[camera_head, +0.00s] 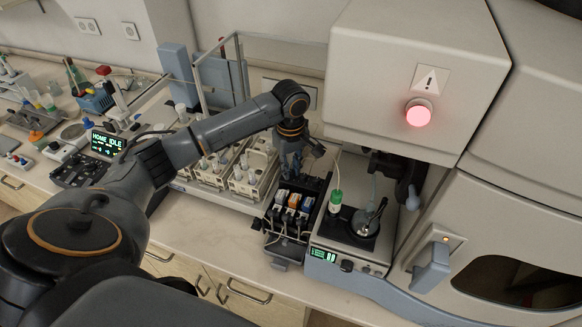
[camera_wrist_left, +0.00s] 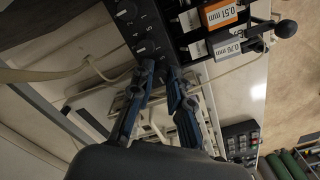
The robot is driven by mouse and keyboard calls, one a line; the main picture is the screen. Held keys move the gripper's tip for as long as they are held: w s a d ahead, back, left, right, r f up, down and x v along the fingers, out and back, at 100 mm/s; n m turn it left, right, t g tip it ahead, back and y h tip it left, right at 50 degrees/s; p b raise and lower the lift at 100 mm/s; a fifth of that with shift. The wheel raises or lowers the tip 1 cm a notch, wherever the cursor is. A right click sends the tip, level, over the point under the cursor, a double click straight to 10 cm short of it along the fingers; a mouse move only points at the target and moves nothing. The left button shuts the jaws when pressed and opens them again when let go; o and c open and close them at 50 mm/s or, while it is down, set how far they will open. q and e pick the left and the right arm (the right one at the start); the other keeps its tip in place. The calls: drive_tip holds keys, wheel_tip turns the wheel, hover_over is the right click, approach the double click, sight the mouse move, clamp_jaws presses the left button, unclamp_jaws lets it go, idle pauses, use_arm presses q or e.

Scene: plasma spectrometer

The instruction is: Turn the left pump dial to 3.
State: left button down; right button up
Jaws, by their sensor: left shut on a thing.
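The black pump (camera_head: 272,238) stands on the bench at the middle right, with orange, blue and white tube cassettes on top. My left gripper (camera_head: 297,174) reaches down at its far end. In the left wrist view, the pump's black panel (camera_wrist_left: 152,20) carries a row of small knobs with white marks. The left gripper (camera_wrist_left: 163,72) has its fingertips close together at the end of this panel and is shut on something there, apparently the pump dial. The fingers hide the held part, and its setting cannot be read. My right gripper is not in view.
Racks of vials (camera_head: 213,172) stand left of the pump. A grey unit with a green-capped bottle (camera_head: 335,203) is close on the right. A white housing with a red lamp (camera_head: 418,113) overhangs behind. The front counter (camera_head: 215,232) is clear.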

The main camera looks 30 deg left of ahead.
use_arm(q)
drive_tip(key=m, duration=0.4)
drive_tip(key=shift+m, duration=0.3)
drive_tip(key=m, duration=0.4)
drive_tip(key=shift+m, duration=0.3)
drive_tip(key=m, duration=0.4)
drive_tip(key=shift+m, duration=0.3)
drive_tip(key=m, duration=0.4)
drive_tip(key=shift+m, duration=0.6)
drive_tip(key=shift+w+r, duration=0.1)
drive_tip(key=c, duration=1.3)
unclamp_jaws()
